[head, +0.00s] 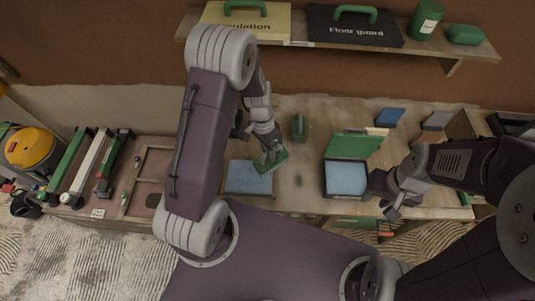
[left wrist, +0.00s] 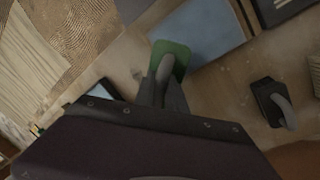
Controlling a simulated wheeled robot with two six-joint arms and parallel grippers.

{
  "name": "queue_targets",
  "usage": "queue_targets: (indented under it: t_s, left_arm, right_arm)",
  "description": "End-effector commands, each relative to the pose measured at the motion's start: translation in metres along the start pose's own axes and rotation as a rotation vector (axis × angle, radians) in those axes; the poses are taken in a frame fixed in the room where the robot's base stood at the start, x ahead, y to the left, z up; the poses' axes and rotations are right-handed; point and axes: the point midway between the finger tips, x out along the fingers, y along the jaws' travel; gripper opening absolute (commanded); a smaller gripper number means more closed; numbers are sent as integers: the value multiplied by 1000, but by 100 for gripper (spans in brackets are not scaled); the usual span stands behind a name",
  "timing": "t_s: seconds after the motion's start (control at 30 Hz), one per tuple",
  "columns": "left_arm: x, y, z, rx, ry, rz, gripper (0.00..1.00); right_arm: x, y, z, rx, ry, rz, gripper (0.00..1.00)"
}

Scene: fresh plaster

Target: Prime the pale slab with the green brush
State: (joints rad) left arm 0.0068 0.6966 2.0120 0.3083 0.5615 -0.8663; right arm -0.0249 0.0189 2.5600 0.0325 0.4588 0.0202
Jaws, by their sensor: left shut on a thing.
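My left gripper (head: 267,150) is shut on the green brush (head: 272,162), a flat green pad with a grey handle. The pale slab (head: 245,181), blue-grey and flat, lies on the bench. The brush is over its upper right corner; I cannot tell whether they touch. In the left wrist view the brush (left wrist: 180,52) overlaps the edge of the slab (left wrist: 207,25). A dark tray (head: 326,192) with a pale blue inside stands to the right, with a green lid or board (head: 353,146) behind it. My right gripper (head: 382,194) appears open and empty at the tray's right side.
A dark green block tool (head: 298,127) lies behind the brush. Blue (head: 390,117) and grey (head: 437,121) pads lie at the back right.

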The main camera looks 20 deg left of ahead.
Motion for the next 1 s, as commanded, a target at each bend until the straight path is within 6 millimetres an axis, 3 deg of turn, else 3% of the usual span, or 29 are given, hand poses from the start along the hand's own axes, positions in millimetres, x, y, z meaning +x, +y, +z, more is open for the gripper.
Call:
queue_targets:
  t_s: [0.3,0.87,1.0]
  left_arm:
    - [-27,7,-5,-1,0,0,0]
    - [-27,7,-6,-4,1,0,0]
    - [-27,7,-5,-100,21,-1,0]
  right_arm:
    - [-24,0,-2,0,0,0,34]
    - [-23,0,-2,0,0,0,34]
    - [-23,0,-2,0,0,0,34]
